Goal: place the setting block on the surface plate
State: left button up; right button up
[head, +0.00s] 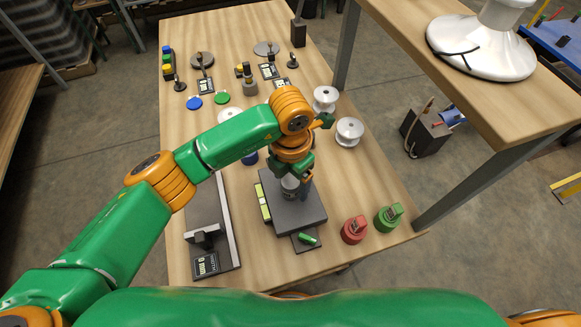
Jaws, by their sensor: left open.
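The surface plate (306,216) looks like a dark grey square slab near the front of the wooden table. My left gripper (291,182) points down over its back half and is open. A small grey rounded piece (290,188) shows at the fingertips, over the plate; it may be the setting block, but the gripper partly hides it. I cannot tell whether it touches the plate. A small green piece (308,239) lies on a dark pad at the plate's front edge. My right gripper is not in view.
A long grey gauge with a display (206,264) lies left of the plate. Red (354,229) and green (389,217) round pieces stand to the right. White insulators (349,132) and several gauges stand behind. A raised wooden shelf (470,95) is at the right.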

aim_at(291, 181)
pick_arm(q)
notch_tip(291, 181, up, 10)
jog(key=shift+r+b, duration=0.25)
jog(key=shift+b, duration=0.1)
